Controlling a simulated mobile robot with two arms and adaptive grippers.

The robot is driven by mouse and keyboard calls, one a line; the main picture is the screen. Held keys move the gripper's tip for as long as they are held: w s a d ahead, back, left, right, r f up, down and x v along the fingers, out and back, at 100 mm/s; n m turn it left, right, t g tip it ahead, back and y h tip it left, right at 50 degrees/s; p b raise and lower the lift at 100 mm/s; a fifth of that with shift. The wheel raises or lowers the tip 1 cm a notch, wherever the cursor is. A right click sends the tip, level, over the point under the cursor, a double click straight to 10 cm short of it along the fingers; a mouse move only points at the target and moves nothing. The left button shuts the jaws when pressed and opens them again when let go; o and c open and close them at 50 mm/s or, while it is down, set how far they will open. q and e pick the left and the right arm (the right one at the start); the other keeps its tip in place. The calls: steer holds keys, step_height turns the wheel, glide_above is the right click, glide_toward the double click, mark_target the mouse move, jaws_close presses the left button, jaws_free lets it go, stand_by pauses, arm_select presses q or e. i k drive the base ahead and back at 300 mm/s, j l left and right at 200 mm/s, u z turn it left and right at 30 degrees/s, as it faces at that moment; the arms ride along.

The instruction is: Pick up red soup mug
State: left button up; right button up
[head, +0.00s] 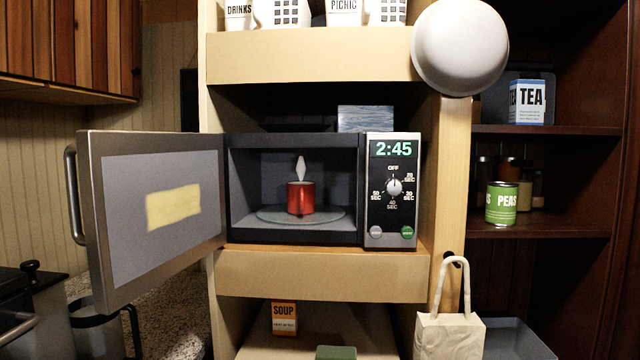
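The red soup mug (301,198) stands upright inside the open microwave (377,240), on the round plate (270,214). A pale, pointed upright shape (301,168) shows just above the mug's rim; I cannot tell what it is. The microwave door (150,255) is swung wide open to the left. Neither of my grippers is in view.
The microwave sits on a wooden shelf (320,275). A soup box (284,318) is on the shelf below. A white bag (449,330) hangs at the lower right, and a pale round object (460,45) at the upper right. A pea can (501,203) stands on the right shelves.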

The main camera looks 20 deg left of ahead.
mark_target(301, 195)
steer(key=i+l+u, duration=0.1)
steer(key=u, duration=0.25)
steer(key=i+l+u, duration=0.1)
steer(key=l+u, duration=0.45)
steer(key=u, duration=0.2)
steer(key=i+l, duration=0.05)
